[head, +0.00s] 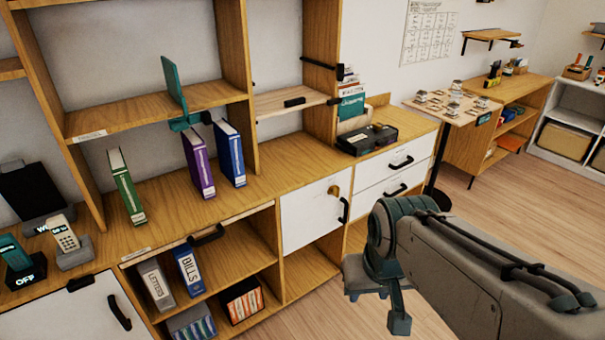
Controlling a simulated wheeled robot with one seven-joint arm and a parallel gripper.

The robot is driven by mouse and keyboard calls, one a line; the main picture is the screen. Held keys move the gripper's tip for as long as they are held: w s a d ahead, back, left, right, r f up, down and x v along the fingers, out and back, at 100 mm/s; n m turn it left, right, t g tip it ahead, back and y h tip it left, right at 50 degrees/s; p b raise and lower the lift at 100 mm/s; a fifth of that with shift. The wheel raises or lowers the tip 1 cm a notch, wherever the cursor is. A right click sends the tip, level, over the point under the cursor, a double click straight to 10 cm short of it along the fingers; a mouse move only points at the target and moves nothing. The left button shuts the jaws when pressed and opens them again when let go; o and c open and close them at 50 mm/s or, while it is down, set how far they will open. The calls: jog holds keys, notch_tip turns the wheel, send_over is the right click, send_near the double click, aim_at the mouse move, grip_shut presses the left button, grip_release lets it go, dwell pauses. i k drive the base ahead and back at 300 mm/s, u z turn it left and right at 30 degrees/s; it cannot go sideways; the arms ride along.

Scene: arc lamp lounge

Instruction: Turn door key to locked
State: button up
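A white cabinet door (306,222) stands shut in the lower part of the wooden shelf unit, near the middle of the head view. A small brass-coloured key or lock piece (333,190) sits near its upper right corner; it is too small to tell which way it is turned. A black curved handle (344,210) is just below it to the right. My gripper (378,300) is below and to the right of the door in the picture, apart from the key. It is seen from behind and partly hidden by my wrist, so its opening is unclear. Nothing shows in it.
Another white door (80,318) with a black handle is at lower left. White drawers (396,165) are right of the key door, with a black box (367,139) above. Binders and phones stand on the unit. Wood floor in front is clear.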

aim_at(335, 190)
jog(key=z, duration=0.1)
jog(key=i, duration=1)
jog(key=z, duration=0.6)
